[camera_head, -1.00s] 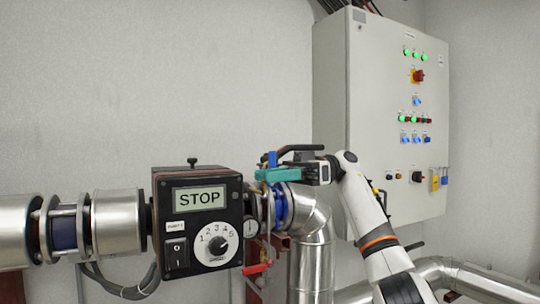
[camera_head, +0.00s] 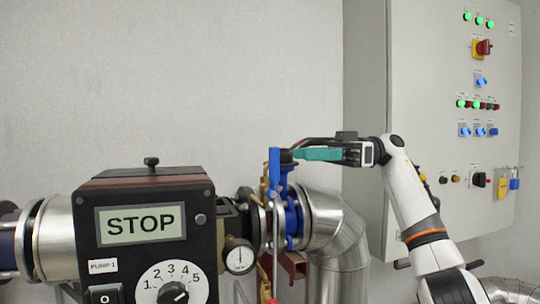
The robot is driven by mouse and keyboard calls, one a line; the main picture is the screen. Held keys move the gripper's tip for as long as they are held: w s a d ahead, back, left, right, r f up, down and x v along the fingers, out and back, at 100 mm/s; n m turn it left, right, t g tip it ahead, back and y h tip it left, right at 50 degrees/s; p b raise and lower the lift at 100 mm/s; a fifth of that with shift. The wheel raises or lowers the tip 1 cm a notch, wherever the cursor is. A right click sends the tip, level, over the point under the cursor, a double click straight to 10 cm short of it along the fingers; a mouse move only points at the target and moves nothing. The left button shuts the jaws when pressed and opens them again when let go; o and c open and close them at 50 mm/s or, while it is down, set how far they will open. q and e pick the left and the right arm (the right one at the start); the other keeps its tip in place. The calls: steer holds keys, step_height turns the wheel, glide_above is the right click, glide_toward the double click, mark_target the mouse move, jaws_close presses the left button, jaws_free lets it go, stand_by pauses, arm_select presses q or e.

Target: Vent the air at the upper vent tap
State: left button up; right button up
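My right gripper (camera_head: 296,155) comes in from the right at the pump outlet. Its teal finger points left, with its tip close to the top of an upright blue lever (camera_head: 274,168) and a dark valve top. I see the fingers side-on, so I cannot tell whether they are open or shut, or whether they touch the lever. Small brass fittings (camera_head: 264,190) stand just left of the blue lever, partly hidden; I cannot tell for sure which part is the upper vent tap. A red-handled tap (camera_head: 265,290) sits lower down. My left gripper is not in view.
The pump box (camera_head: 147,235) reads STOP and stands at lower left. A pressure gauge (camera_head: 239,256) is right of it. A blue valve body (camera_head: 295,218) and a silver pipe elbow (camera_head: 330,225) lie below my gripper. A control cabinet (camera_head: 430,90) stands behind my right arm.

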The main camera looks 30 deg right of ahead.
mark_target(280, 155)
steer(key=p+x, duration=0.1)
steer(key=x, duration=0.8)
steer(key=shift+w+a+p, duration=0.15)
steer(key=shift+p, duration=0.2)
steer(key=shift+a, duration=0.3)
steer(key=shift+s+a, duration=0.1)
steer(key=shift+s, duration=0.1)
steer(key=shift+c, duration=0.2)
steer(key=shift+w+d, duration=0.15)
steer(key=shift+d, duration=0.05)
steer(key=c, duration=0.6)
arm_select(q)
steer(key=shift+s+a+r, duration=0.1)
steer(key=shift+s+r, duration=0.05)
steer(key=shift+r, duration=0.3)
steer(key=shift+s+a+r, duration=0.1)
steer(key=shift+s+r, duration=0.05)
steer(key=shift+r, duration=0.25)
arm_select(e)
jaws_close()
